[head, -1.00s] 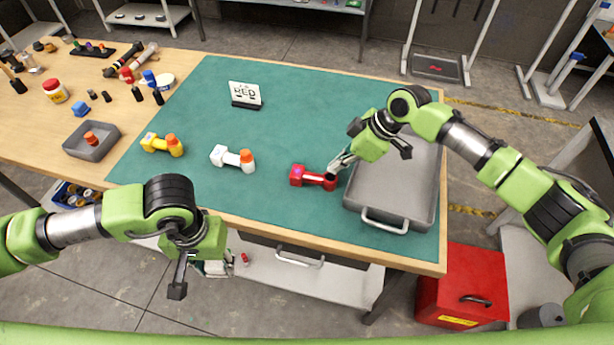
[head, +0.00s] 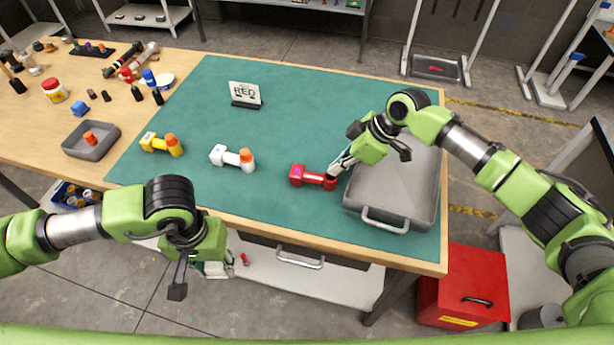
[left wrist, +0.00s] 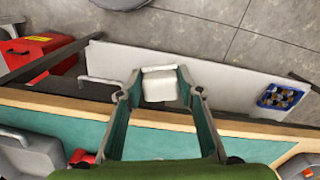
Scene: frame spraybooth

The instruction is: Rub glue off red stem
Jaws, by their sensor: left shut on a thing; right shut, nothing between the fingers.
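The red stem (head: 306,176) lies on the green mat. A small purplish patch shows on its left end. My right gripper (head: 335,172) is shut and empty, its fingertips at the right end of the red stem; I cannot tell if they touch it. My left gripper (head: 198,278) is off the bench's front edge, well left of the stem. In the left wrist view it is shut on a pale block (left wrist: 160,87), held between the fingertips.
A white stem (head: 228,157) and a yellow stem (head: 160,144), each with an orange end, lie further left. A sign reading RED (head: 245,93) stands behind. A grey tray (head: 400,180) is right of the red stem. The mat's middle is clear.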

